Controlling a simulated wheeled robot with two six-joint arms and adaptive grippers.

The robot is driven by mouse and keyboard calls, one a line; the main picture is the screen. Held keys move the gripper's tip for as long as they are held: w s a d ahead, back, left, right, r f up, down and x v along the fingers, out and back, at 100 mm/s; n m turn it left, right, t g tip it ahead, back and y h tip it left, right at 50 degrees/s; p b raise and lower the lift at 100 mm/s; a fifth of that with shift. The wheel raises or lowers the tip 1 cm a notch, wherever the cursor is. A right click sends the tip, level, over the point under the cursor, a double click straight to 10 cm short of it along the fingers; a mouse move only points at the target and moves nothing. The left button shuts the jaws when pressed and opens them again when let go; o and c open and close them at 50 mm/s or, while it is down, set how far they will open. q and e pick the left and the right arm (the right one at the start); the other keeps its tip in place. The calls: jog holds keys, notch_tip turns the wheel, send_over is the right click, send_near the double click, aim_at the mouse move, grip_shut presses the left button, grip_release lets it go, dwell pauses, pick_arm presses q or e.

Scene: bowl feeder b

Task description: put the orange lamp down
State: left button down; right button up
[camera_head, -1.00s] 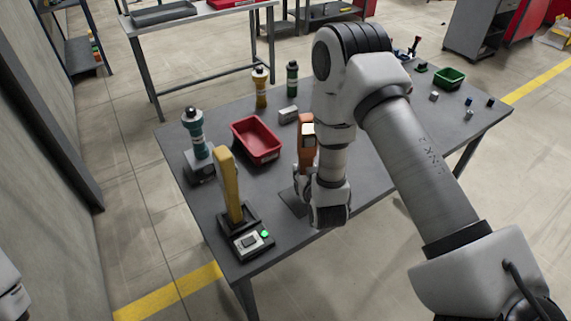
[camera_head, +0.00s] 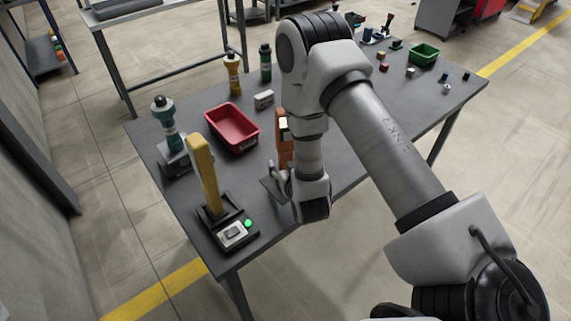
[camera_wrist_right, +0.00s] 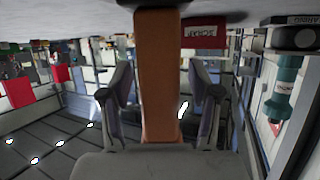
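The orange lamp (camera_head: 285,150) stands roughly upright over the near part of the grey table (camera_head: 350,160), partly hidden behind my right arm. A pale panel shows near its top. In the right wrist view its orange body (camera_wrist_right: 158,75) runs between the two fingers of my right gripper (camera_wrist_right: 160,90). A narrow gap shows on each side, so the fingers look open around it. My right gripper is mostly hidden behind my wrist in the head view. The lamp's foot is hidden in the head view. My left gripper is not in view.
A red bin (camera_head: 232,130) stands left of the lamp. A yellow upright tool in a black dock (camera_head: 225,225) with a green light is at the near left.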

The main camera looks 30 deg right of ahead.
jog(key=shift+r, duration=0.2)
jog(key=shift+s+a+r, duration=0.1)
jog(key=shift+s, duration=0.1)
jog(key=r+p+v, duration=0.1)
jog(key=p+v, duration=0.5)
jog(key=v, duration=0.6)
jog(key=s+a+f+n+g+y, duration=0.1)
jog(key=s+a+f+g+y, duration=0.1)
jog(key=s+f+g, duration=0.4)
jog(key=s+a+f+n+g+y, duration=0.2)
jog(key=s+a+f+g, duration=0.1)
jog(key=s+f+g, duration=0.4)
jog(key=s+f, duration=0.2)
jog(key=s, duration=0.2)
jog(key=shift+f, duration=0.4)
jog(key=shift+s+b, duration=0.15)
jog(key=shift+b, duration=0.15)
jog(key=shift+f+b, duration=0.55)
jog(key=shift+f, duration=0.05)
